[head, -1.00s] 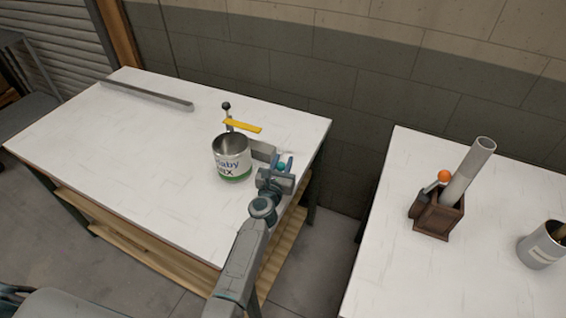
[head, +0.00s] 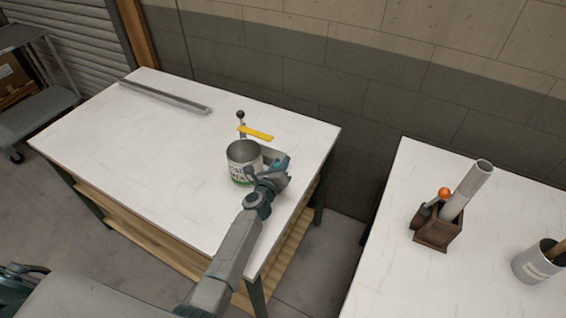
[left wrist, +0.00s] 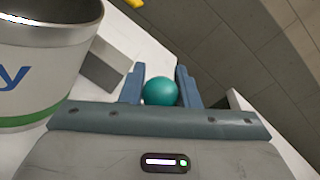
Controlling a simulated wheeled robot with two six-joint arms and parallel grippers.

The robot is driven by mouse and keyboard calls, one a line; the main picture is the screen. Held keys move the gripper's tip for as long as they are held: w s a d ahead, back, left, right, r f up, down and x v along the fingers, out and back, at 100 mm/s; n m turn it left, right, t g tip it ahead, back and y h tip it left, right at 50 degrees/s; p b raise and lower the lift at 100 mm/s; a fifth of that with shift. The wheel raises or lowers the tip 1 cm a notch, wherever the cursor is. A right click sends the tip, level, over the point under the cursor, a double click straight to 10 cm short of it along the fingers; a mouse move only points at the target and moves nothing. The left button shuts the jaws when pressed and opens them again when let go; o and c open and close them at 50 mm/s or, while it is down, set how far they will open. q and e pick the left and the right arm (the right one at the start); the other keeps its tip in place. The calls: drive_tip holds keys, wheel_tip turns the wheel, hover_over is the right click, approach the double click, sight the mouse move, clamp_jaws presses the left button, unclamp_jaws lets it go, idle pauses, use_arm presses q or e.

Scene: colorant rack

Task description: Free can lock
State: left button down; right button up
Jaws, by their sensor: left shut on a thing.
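A metal can (head: 240,163) with a white and green label stands upright on the white table, in the fixture with a grey block (head: 274,155), a yellow bar (head: 256,133) and a dark-knobbed lever (head: 240,117). The left wrist view shows the can (left wrist: 45,62) at the left, the grey block (left wrist: 99,68) and a bit of yellow (left wrist: 134,3). My left gripper (head: 282,164) is at the can's right side. In the left wrist view its fingers (left wrist: 160,88) are shut on a teal ball knob (left wrist: 160,92). What the knob is fixed to is hidden. My right gripper is out of view.
A grey bar (head: 165,96) lies along the back left of the white table (head: 130,150). A second table (head: 400,260) at the right holds a wooden box (head: 436,228) with a tube and an orange-knobbed tool, and a grey can (head: 538,262).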

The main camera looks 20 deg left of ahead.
use_arm(q)
drive_tip(key=shift+a, duration=0.1)
idle(0.4)
drive_tip(key=c, duration=1.1)
unclamp_jaws()
drive_tip(key=s+p, duration=0.2)
drive_tip(key=s, duration=0.8)
drive_tip(key=shift+s+a+r, duration=0.3)
drive_tip(key=shift+s+r, duration=0.1)
drive_tip(key=shift+r, duration=0.05)
drive_tip(key=shift+c, duration=0.4)
